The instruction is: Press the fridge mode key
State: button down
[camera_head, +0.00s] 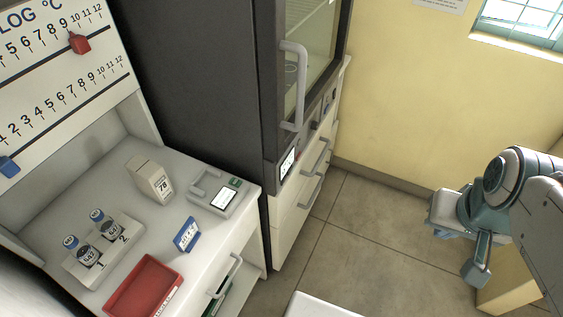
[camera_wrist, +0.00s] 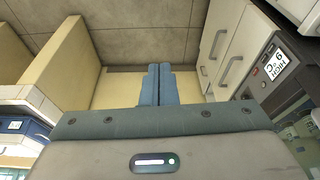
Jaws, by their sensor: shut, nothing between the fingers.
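The dark fridge (camera_head: 205,80) with a glass door stands at the centre of the head view. Its front strip below the door carries a small white display (camera_head: 287,163). In the wrist view this display (camera_wrist: 275,67) is at the right, turned on its side, and appears to read a temperature and "HIGH". Small controls sit beside it, but their labels are too small to read, so I cannot tell which is the mode key.
A grey door handle (camera_head: 294,85) sticks out from the fridge. White drawers (camera_head: 290,225) lie below it. At left, a bench holds a vial rack (camera_head: 88,265), a red tray (camera_head: 146,287) and a small device (camera_head: 222,196). Open tiled floor (camera_head: 365,235) lies between the fridge and my arm.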

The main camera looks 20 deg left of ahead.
jog(key=shift+s+d, duration=0.1)
jog(key=w+a+f+n+t+y+b, duration=0.1)
jog(key=w+a+f+n+t+b, duration=0.25)
jog(key=w+f+n+b, duration=0.4)
jog(key=w+a+f+n+t+b, duration=0.2)
jog(key=w+a+f+n+b, duration=0.2)
jog(key=w+f+n, duration=0.5)
jog(key=w+a+f+n+y+b, duration=0.1)
jog(key=a+f+n+y+b, duration=0.2)
jog(key=a+f+n, duration=0.3)
jog(key=a+f+n+g+y+b, duration=0.1)
jog(key=a+f+n+y+b, duration=0.3)
jog(key=a, duration=0.6)
notch_tip(320, 180, down, 2)
jog(key=n+y, duration=0.1)
jog(key=n, duration=0.2)
jog(key=shift+w+a, duration=0.35)
jog(key=shift+w, duration=0.05)
